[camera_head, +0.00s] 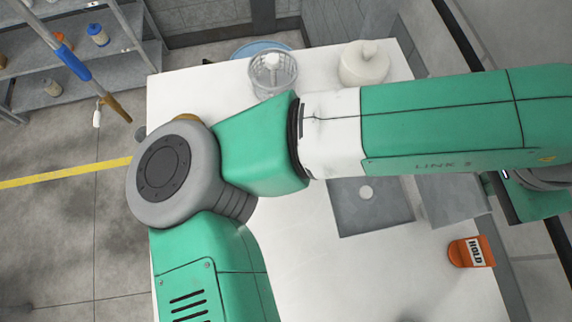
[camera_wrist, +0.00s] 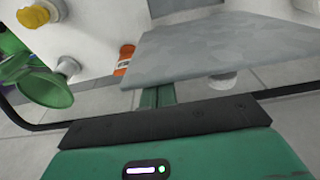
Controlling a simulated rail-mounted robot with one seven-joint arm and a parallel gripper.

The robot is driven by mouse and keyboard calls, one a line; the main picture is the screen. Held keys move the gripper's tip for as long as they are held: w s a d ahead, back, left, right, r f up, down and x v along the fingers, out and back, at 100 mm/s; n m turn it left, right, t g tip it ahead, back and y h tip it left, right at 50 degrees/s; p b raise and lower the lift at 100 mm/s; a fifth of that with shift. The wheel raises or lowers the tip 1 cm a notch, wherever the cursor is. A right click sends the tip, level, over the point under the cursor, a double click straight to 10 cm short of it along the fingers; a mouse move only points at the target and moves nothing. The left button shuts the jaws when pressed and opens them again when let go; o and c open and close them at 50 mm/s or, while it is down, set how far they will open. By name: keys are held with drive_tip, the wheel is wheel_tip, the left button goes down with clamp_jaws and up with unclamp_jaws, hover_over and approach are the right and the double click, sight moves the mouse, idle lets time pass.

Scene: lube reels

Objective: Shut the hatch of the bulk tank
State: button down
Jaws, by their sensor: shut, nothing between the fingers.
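In the head view a flat grey metal square (camera_head: 372,218) with a small pale round piece (camera_head: 367,192) lies at the white table top. A second grey panel (camera_head: 455,205) adjoins it on the right, partly under my arm. I cannot tell for sure which is the hatch, or how far open it is. In the wrist view a large grey panel (camera_wrist: 215,50) fills the middle, tilted, with a pale round knob (camera_wrist: 223,80) below its edge. My gripper (camera_wrist: 157,96) shows there as a narrow green pair, shut and empty, its tips hidden at the panel's lower edge.
An orange HOLD tag (camera_head: 470,252) stands on the table right of the grey square. A green funnel-like vessel (camera_wrist: 48,88) is at left in the wrist view. The table's lower middle (camera_head: 340,275) is clear.

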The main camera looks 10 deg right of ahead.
drive_tip(key=shift+s+a+f, duration=0.1)
drive_tip(key=shift+a+f, duration=0.1)
drive_tip(key=shift+a, duration=0.85)
drive_tip(key=shift+a+f, duration=0.2)
drive_tip(key=shift+a, duration=0.8)
drive_tip(key=shift+s+a+f+b, duration=0.1)
drive_tip(key=shift+a+f+b, duration=0.2)
drive_tip(key=shift+a, duration=0.45)
drive_tip(key=shift+w+a+f+b, duration=0.1)
drive_tip(key=shift+a+f+b, duration=0.1)
drive_tip(key=shift+a+f, duration=0.45)
drive_tip(key=shift+s+a+f+b, duration=0.15)
drive_tip(key=shift+a+b, duration=0.1)
drive_tip(key=shift+a, duration=0.65)
drive_tip(key=shift+f, duration=0.1)
drive_tip(key=shift+a+f+b, duration=1.5)
drive_tip(key=shift+a+f, duration=0.3)
drive_tip(key=shift+a, duration=0.15)
